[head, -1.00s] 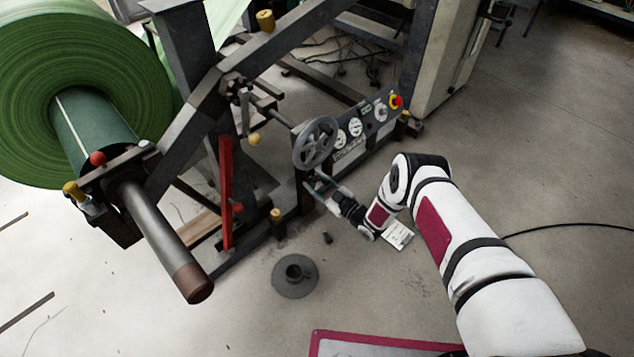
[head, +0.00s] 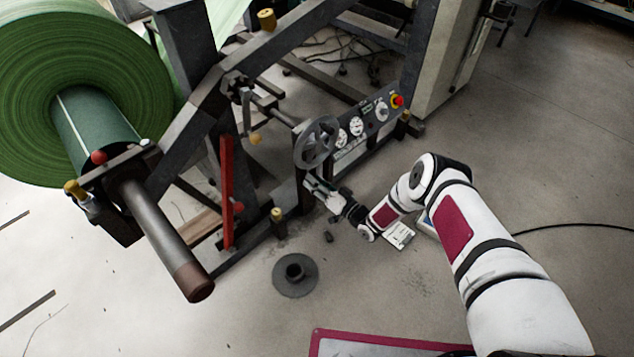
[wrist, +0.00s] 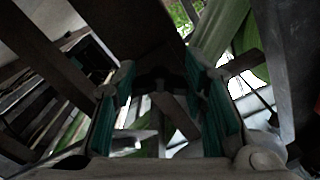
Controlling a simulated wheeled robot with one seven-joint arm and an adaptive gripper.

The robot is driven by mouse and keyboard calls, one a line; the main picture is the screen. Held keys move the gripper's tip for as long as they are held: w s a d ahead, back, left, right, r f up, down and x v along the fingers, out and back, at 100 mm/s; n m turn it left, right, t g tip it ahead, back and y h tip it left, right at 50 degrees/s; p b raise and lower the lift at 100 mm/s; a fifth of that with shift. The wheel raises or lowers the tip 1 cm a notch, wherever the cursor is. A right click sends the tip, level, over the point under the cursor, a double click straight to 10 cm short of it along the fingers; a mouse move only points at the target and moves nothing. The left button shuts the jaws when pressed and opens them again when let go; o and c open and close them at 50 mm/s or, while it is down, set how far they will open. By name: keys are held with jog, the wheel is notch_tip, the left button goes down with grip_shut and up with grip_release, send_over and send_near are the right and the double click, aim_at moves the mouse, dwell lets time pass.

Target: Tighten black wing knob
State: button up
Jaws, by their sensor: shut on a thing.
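My gripper (head: 312,184) is at the dark machine post just below the handwheel, its fingers pointing at the frame. In the wrist view, the teal pads of my gripper (wrist: 165,98) stand on both sides of a dark shape, the black wing knob (wrist: 160,82), and are shut on it. The knob is dim there, and its wings and any gap behind it cannot be made out. In the head view the knob is too small and hidden by the gripper to tell.
The grey handwheel (head: 316,143) is close above my gripper, with the gauge panel (head: 365,123) and its red button to the right. A round black base (head: 295,275) stands on the floor. A red lever (head: 226,192) and the green roll (head: 75,75) are left.

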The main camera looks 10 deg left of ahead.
jog(key=m, duration=0.3)
jog(key=shift+s+m, duration=0.15)
jog(key=shift+m, duration=2.05)
jog(key=o, duration=1.2)
jog(key=shift+c, duration=0.2)
jog(key=shift+r, duration=0.1)
jog(key=v, duration=1.2)
